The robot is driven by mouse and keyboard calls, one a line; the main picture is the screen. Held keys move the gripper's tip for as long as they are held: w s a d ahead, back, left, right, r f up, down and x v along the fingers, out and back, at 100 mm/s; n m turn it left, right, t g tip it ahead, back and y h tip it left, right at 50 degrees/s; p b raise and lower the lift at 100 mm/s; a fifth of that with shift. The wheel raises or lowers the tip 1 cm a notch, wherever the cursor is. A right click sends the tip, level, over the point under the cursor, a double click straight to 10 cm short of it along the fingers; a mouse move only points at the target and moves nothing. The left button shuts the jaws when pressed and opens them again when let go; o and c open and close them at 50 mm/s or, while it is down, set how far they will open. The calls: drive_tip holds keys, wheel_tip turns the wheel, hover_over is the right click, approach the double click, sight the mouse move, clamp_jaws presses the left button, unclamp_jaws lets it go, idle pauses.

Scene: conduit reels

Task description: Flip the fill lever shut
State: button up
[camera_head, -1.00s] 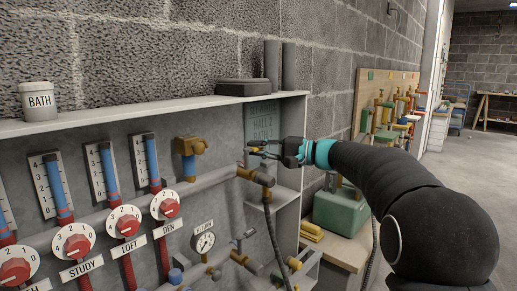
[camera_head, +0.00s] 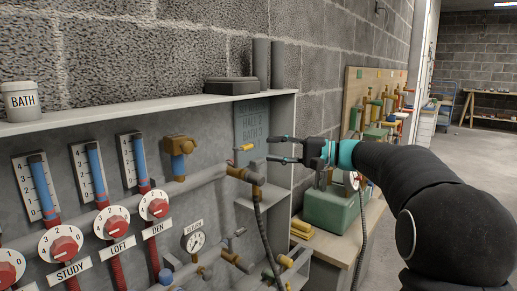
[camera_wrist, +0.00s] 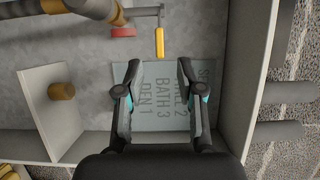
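The fill lever shows as a yellow handle (camera_head: 246,147) on a thin grey stem, by the brass fitting (camera_head: 247,174) at the right end of the upper pipe. In the wrist view the yellow handle (camera_wrist: 159,42) points toward my gripper. My gripper (camera_head: 270,149) is open and empty, just right of the handle and apart from it. In the wrist view its two fingertips (camera_wrist: 158,68) are spread, with the handle's end just ahead of the gap between them. A red part (camera_wrist: 123,32) sits by the pipe beside the stem.
A grey plate with lettering (camera_head: 250,122) is on the cabinet's back panel, behind my fingers. The cabinet's right side wall (camera_head: 281,150) stands close to my gripper. A black hose (camera_head: 266,240) hangs below the fitting. A green box (camera_head: 330,208) stands on the bench at right.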

drive_tip(key=shift+v, duration=2)
wheel_tip(320, 180, down, 10)
drive_tip(key=d+m+h, duration=0.1)
drive_tip(key=m+h, duration=0.2)
drive_tip(key=h, duration=0.1)
drive_tip(key=s+d+f+g+h, duration=0.15)
drive_tip(key=s+f+h, duration=0.25)
drive_tip(key=s+f, duration=0.45)
drive_tip(key=s+d+f+n+h, duration=0.1)
drive_tip(key=s+d+n+h, duration=0.1)
drive_tip(key=s, duration=0.7)
drive_tip(key=s+d+f+n+t+h, duration=0.1)
drive_tip(key=s+h, duration=0.3)
drive_tip(key=s, duration=0.5)
drive_tip(key=s+d+f+n+t+h, duration=0.1)
drive_tip(key=s+d+n+h, duration=0.1)
drive_tip(key=s, duration=0.7)
drive_tip(key=shift+s+d+f+n+h, duration=0.25)
drive_tip(key=shift+d+n+h, duration=0.2)
drive_tip(key=shift+h, duration=0.25)
